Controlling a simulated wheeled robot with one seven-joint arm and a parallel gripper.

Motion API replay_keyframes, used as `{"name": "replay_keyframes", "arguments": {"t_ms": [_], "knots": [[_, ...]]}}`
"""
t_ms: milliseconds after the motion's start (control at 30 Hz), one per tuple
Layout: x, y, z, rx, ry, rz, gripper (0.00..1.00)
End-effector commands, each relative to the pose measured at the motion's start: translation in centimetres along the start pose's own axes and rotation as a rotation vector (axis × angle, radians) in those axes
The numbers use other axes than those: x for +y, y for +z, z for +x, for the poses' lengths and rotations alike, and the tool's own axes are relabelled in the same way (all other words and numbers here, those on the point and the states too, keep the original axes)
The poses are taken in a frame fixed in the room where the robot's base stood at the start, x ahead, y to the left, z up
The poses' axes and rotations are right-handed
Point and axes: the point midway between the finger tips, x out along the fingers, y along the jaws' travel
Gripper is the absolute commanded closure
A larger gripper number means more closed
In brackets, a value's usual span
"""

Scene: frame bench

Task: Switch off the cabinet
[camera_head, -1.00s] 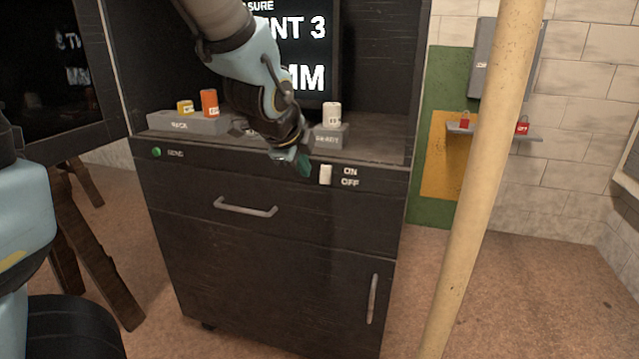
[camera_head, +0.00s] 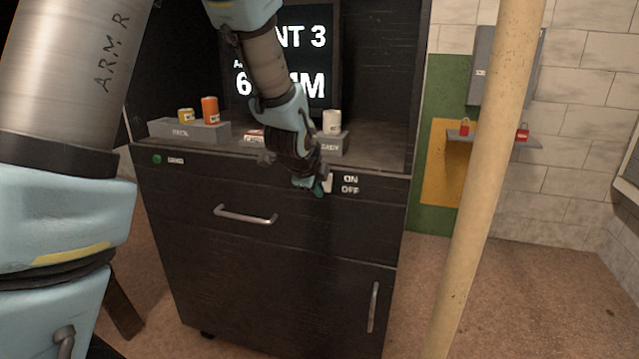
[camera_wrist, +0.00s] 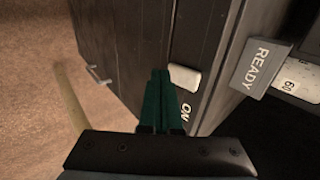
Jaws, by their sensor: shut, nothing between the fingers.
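The dark cabinet (camera_head: 300,235) stands ahead of me, with a white rocker switch (camera_head: 329,184) on its front panel beside the printed words ON and OFF. In the wrist view the switch (camera_wrist: 184,78) is just right of my fingertips. My gripper (camera_head: 318,188) is shut and empty at the front panel, and its green fingers (camera_wrist: 160,85) lie side by side. In the head view the gripper covers part of the switch. I cannot tell whether the fingers touch it, nor which way it is set.
Above the switch is a shelf with a READY block (camera_head: 333,146) and a grey rack (camera_head: 188,131) with small cylinders. A green button (camera_head: 157,160) is at the panel's left. A drawer handle (camera_head: 245,215) sticks out below. A cream pole (camera_head: 487,180) stands at the right.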

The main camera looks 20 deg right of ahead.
Motion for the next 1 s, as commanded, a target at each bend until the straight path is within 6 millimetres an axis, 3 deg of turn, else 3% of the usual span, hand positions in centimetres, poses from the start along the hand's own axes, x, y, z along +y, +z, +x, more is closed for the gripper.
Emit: {"name": "replay_keyframes", "arguments": {"t_ms": [800,1000], "knots": [[-0.4,-0.1,2.1,0.000,-0.074,0.003,1.00],[-0.9,0.0,1.5,-0.001,-0.071,0.001,1.00]]}}
